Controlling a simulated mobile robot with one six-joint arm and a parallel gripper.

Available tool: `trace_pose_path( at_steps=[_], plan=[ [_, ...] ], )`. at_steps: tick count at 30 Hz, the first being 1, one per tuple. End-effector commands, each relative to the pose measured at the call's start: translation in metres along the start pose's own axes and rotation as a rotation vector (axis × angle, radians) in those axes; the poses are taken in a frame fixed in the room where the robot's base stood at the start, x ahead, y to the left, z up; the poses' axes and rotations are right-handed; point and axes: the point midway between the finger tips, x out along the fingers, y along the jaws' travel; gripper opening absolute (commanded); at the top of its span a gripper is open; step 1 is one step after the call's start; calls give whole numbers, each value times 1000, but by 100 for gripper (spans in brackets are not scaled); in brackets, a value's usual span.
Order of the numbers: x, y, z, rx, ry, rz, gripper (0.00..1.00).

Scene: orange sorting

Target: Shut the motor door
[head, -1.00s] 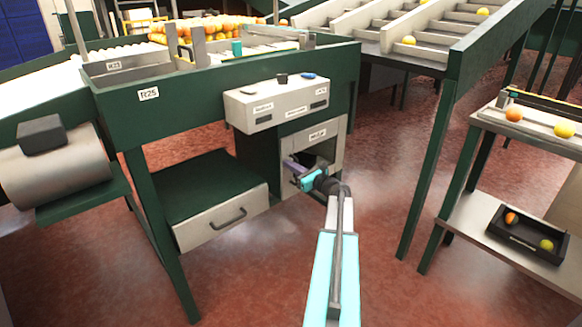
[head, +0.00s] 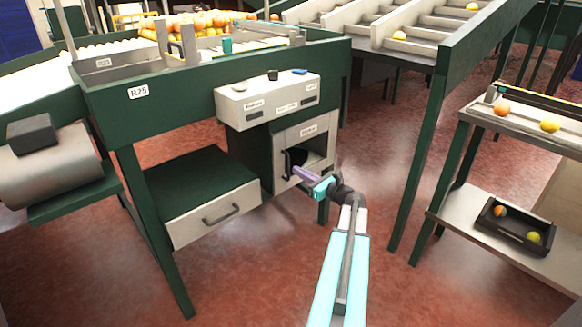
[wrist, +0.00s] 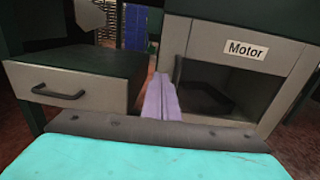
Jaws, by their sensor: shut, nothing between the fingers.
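The motor compartment (head: 308,130) is a pale box front under the control panel, labelled "Motor" in the wrist view (wrist: 245,50). Its front shows a dark rectangular opening or window with a black object inside (wrist: 205,100). A dark upright handle (head: 287,163) is at its left edge. I cannot tell from these views how far the door stands from its frame. My gripper (head: 297,172), with purple fingers, is shut and empty in front of the lower left of this front, near the handle. The fingers (wrist: 160,100) hide part of the lower left edge in the wrist view.
The control panel (head: 267,99) juts out above. Green table legs (head: 415,170) and a shelf with a black tray (head: 514,226) stand to the right. The red floor in front is open.

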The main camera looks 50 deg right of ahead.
Motion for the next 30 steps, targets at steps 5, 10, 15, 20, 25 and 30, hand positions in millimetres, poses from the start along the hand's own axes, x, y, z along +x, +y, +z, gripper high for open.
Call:
trace_pose_path(
  at_steps=[5, 10, 15, 20, 25, 30],
  plan=[
    [-24, 3, 0, 1, 0, 0, 0],
    [-34, 5, 0, 0, 0, 2, 0],
    [-37, 5, 0, 0, 0, 3, 0],
    [-36, 5, 0, 0, 0, 3, 0],
    [-36, 5, 0, 0, 0, 3, 0],
    [-32, 9, 1, 0, 0, 11, 0]
  ],
)
